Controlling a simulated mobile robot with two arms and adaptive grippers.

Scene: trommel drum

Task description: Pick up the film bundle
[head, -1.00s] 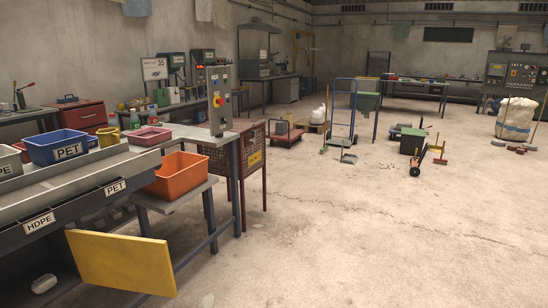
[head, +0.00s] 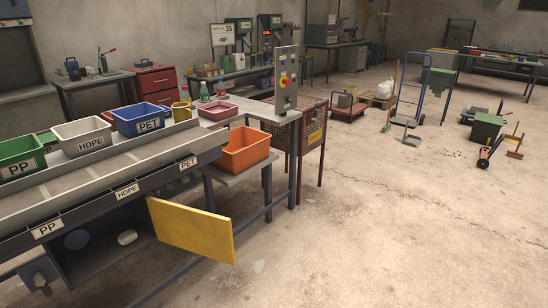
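I cannot identify the film bundle for certain. A small white rounded object (head: 127,237) lies in the dark, open compartment under the sorting bench, beside a bluish round shape (head: 76,240). A white bulging bag (head: 384,89) stands on a pallet far back; what it holds is not clear. The yellow door (head: 190,229) of the compartment stands swung open. Neither of my grippers is in view.
The sorting bench (head: 100,178) fills the left, with bins labelled PP (head: 20,158), HDPE (head: 85,136) and PET (head: 142,120). An orange bin (head: 246,150) sits at its end. A blue hand truck (head: 408,90) stands behind.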

